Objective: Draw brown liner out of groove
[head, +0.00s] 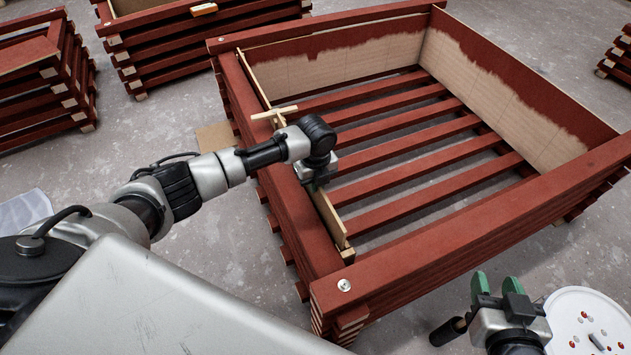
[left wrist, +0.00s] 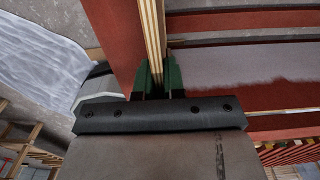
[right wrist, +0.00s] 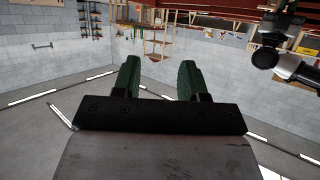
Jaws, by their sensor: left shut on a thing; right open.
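The brown liner (head: 333,218) is a thin plywood-edged board standing on edge along the inner face of the red crate's left wall (head: 272,165). My left gripper (head: 320,186) is over that wall and shut on the liner's upper edge, nearer its front end. In the left wrist view the liner (left wrist: 152,35) runs between the green fingers (left wrist: 158,75), close beside the red rail. The groove itself is hidden, so how deep the liner sits cannot be told. My right gripper (head: 499,287) is open and empty outside the crate's front right; its fingers (right wrist: 158,80) are apart.
A small pale wooden cross-piece (head: 274,113) sits on the left wall behind my gripper. Part-painted panels (head: 500,100) line the far and right walls. Red slats (head: 420,150) form the floor. A white disc (head: 588,318) is beside my right gripper. Other red crates (head: 170,45) stand behind.

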